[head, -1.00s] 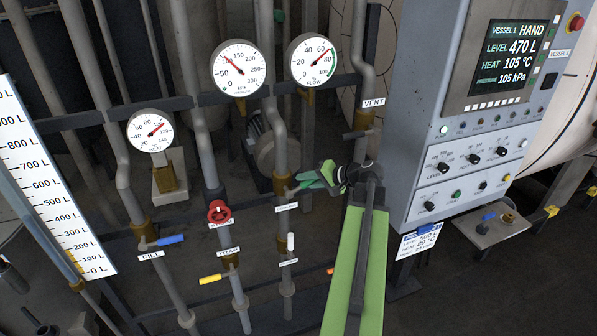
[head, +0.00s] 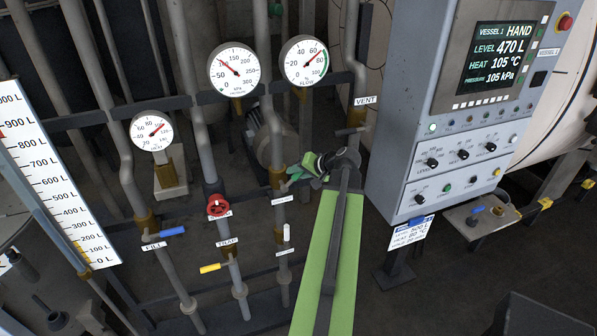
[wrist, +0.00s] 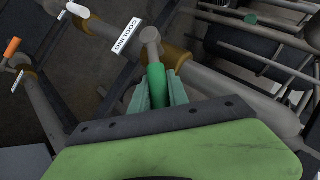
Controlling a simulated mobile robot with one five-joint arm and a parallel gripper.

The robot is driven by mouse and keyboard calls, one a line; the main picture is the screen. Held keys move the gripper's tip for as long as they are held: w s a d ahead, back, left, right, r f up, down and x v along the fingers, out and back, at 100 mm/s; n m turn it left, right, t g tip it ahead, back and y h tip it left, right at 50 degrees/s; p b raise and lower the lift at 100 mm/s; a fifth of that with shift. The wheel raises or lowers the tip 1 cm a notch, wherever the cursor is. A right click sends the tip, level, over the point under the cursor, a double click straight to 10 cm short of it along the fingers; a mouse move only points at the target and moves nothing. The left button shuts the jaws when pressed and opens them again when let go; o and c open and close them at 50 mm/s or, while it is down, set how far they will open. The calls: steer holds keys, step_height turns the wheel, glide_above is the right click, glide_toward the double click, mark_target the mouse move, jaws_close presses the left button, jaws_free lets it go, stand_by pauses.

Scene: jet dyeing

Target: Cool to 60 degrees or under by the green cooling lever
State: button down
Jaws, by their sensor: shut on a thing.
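The green cooling lever (wrist: 157,85) sits on a pipe with a brass collar, beside a label reading COOLING (wrist: 129,37) in the wrist view. My gripper (wrist: 158,92) is shut on the lever, with its green fingers on both sides of the handle. In the head view my gripper (head: 299,171) is at the pipe below the flow gauge, and my arm hides much of the lever. The panel screen (head: 498,58) reads VESSEL 1 HAND, level 470 L, heat 105 °C, pressure 105 kPa.
The vent lever (head: 350,131) is close above my gripper. The grey control cabinet (head: 425,120) stands to the right.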

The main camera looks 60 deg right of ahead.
steer(key=c, duration=1.3)
jaws_free()
steer(key=shift+w+f, duration=0.15)
steer(key=p+v, duration=1)
steer(key=v, duration=0.7)
steer(key=shift+s+d+r, duration=0.15)
steer(key=shift+s+r, duration=0.05)
steer(key=shift+s, duration=0.05)
